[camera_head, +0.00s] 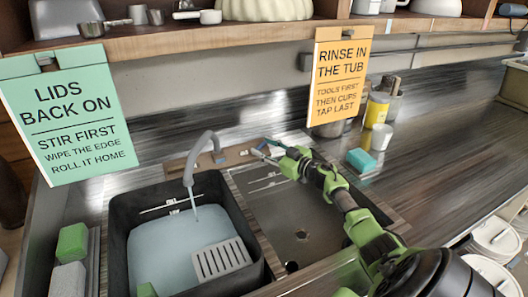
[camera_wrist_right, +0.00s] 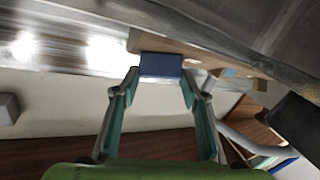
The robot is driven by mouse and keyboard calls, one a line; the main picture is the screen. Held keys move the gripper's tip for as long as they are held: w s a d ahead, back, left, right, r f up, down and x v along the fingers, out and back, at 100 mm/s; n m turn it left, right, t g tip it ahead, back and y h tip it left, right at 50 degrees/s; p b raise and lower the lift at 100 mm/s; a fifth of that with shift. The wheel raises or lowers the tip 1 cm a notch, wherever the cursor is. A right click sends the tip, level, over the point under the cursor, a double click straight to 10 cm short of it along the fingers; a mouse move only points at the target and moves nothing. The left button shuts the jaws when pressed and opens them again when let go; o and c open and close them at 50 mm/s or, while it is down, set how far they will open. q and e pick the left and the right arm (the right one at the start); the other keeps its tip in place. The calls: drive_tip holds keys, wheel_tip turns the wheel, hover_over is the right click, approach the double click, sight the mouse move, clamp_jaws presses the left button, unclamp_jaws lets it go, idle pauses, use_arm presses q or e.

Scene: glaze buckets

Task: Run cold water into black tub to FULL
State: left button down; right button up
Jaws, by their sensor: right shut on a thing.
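The black tub (camera_head: 118,225) stands in the left sink bay and holds pale blue water (camera_head: 160,245). A thin stream runs into it from the grey spout (camera_head: 188,170). White marks (camera_head: 172,205) show on the tub's back wall, above the water surface; their lettering is too small to read. My right gripper (camera_head: 264,150) is at the wooden ledge behind the sink, right of the spout. In the right wrist view its fingers (camera_wrist_right: 160,82) are shut on a blue tap handle (camera_wrist_right: 160,66).
A grey slotted rack (camera_head: 222,260) sits at the tub's front right. The metal basin (camera_head: 300,225) to the right is largely empty. A teal sponge (camera_head: 361,160), a white cup (camera_head: 381,137) and a yellow container (camera_head: 376,110) stand on the counter. Signs hang from the shelf (camera_head: 200,38).

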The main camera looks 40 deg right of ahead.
drive_tip(key=shift+d+n+g+y+b, duration=0.15)
drive_tip(key=shift+n+g+y+b, duration=0.2)
drive_tip(key=shift+n+y+b, duration=0.55)
drive_tip(key=shift+d+n+g+y+b, duration=0.1)
drive_tip(key=shift+n+g+y+b, duration=0.25)
drive_tip(key=shift+n+y+b, duration=0.55)
drive_tip(key=shift+n, duration=0.3)
drive_tip(key=o, duration=1.1)
drive_tip(key=shift+s, duration=0.1)
drive_tip(key=v, duration=1.1)
drive_tip(key=shift+s+r, duration=0.15)
drive_tip(key=shift+s, duration=0.2)
drive_tip(key=shift+d, duration=0.1)
